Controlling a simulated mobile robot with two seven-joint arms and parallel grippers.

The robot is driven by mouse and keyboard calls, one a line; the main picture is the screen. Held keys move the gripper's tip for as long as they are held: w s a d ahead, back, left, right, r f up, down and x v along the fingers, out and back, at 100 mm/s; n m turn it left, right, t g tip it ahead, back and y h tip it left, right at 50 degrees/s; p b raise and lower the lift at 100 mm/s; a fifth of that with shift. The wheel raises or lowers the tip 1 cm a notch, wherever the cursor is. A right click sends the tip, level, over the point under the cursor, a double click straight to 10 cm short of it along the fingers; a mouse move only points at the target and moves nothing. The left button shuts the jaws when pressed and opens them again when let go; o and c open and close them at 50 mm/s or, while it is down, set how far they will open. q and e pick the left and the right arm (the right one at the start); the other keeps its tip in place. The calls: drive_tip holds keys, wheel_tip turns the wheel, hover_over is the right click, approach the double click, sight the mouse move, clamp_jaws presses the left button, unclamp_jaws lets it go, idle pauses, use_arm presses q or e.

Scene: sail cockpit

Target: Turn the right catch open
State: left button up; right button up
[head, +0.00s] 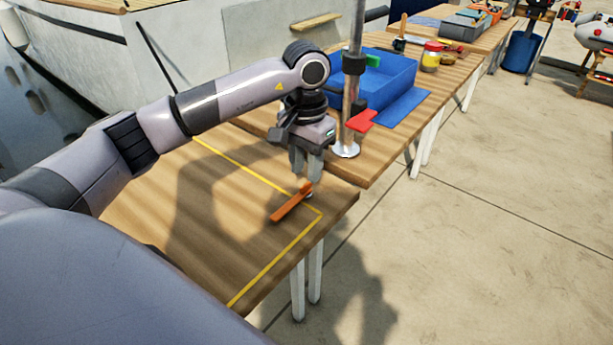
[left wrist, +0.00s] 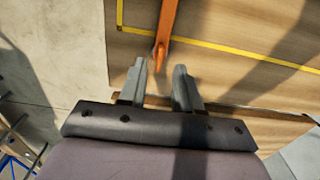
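An orange lever (head: 291,203) lies on the wooden table near its right corner, slanting, by a yellow line. It also shows in the left wrist view (left wrist: 166,32), its near end just beyond my fingertips. My left gripper (head: 308,178) points down just above that end. In the left wrist view its two fingers (left wrist: 160,68) are apart with nothing clearly held between them. A second catch is not visible; I cannot tell whether this lever is the right one. My right gripper is out of view.
The wooden table (head: 160,220) is otherwise largely clear.

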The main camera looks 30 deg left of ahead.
sight(306, 183)
use_arm(q)
drive_tip(key=shift+f, duration=1.65)
clamp_jaws()
